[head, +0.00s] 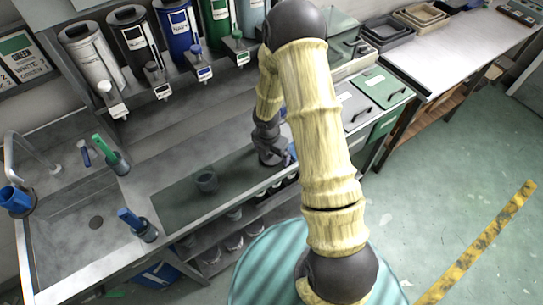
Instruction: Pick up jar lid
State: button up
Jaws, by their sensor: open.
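My gripper (279,159) is small in the head view, at the end of my arm, low over the right part of a dark green mat (175,211) on the bench. It is open, and no object shows clearly between its fingers. I cannot make out a jar lid for certain; my arm and gripper hide part of the bench there.
Several colored dispensers (178,28) line the back. Green lidded bins (381,88) stand right of my arm. A metal table (462,50) is at the upper right. The mat's middle is clear.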

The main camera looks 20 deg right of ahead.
jog(key=c, duration=1)
jog(key=shift+c, duration=0.2)
notch_tip(320, 180, up, 10)
jog(key=shift+r+p, duration=0.1)
jog(key=shift+p, duration=0.4)
